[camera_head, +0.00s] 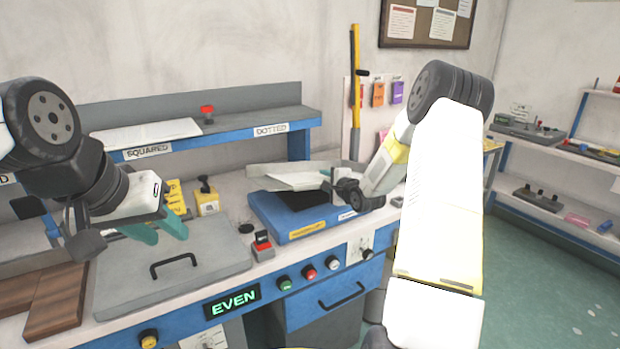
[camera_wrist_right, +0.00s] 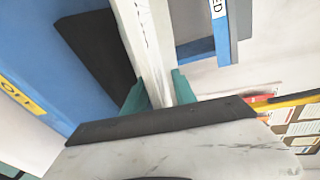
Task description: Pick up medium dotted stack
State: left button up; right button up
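A white paper stack (camera_head: 292,178) is above the blue tray (camera_head: 283,223) with the dark recess, in the middle of the bench; its page pattern is not readable. My right gripper (camera_head: 328,184) is at the stack's right end. In the right wrist view, the teal fingertips (camera_wrist_right: 158,92) are on both sides of the white stack (camera_wrist_right: 153,40), shut on it. The stack appears raised over the tray. My left gripper (camera_head: 158,230) is over the grey lid with the black handle at left, its teal fingers apart and empty.
The shelf part labelled DOTTED (camera_head: 271,130) is bare. Another white stack (camera_head: 148,134) lies on the part labelled SQUARED. A red button (camera_head: 207,112) stands between them. The display (camera_head: 232,301) reads EVEN.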

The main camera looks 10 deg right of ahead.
jog(key=shift+w+a+f, duration=0.1)
jog(key=shift+w+f, duration=0.1)
jog(key=shift+w, duration=0.4)
grip_shut()
dwell(1.0)
